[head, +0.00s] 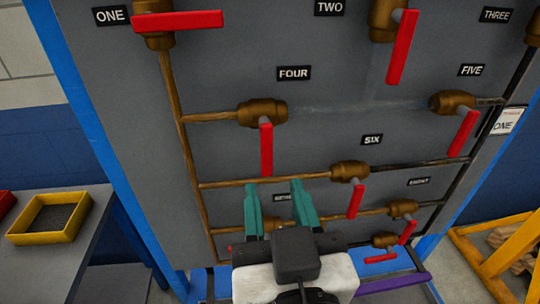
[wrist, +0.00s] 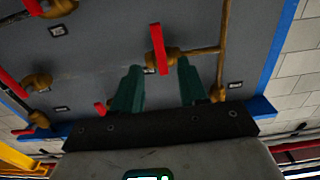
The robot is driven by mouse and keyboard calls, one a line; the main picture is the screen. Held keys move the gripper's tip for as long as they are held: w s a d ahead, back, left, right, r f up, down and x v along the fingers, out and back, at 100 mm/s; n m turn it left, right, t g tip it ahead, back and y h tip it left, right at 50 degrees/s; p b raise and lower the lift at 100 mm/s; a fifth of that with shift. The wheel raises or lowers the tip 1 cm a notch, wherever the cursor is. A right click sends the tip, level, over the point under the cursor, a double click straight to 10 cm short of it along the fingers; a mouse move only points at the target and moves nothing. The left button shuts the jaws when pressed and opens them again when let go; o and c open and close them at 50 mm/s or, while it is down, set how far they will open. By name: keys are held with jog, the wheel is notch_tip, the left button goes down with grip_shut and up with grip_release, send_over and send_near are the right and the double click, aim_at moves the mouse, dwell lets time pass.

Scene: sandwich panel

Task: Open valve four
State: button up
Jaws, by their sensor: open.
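Valve four has a brass body (head: 262,112) on a horizontal pipe, under the label FOUR (head: 293,73). Its red handle (head: 266,150) hangs straight down, across the pipe. My gripper (head: 274,188) is open and empty, its teal fingers pointing at the panel just below the handle's lower end in the head view. In the wrist view, a red handle (wrist: 158,48), which looks like valve four's, appears between and beyond the open fingertips (wrist: 158,68). No contact is visible.
Valve one's handle (head: 178,20) lies level. Valve two (head: 402,46), valve five (head: 463,133) and valve six (head: 355,201) have hanging handles. My gripper partly covers the lower row of valves. A yellow tray (head: 82,228) sits on a bench at left.

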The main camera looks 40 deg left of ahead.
aim_at(267, 158)
jog(key=p+x, duration=0.1)
jog(key=x, duration=0.8)
jog(key=shift+d, duration=0.1)
grip_shut()
dwell(0.4)
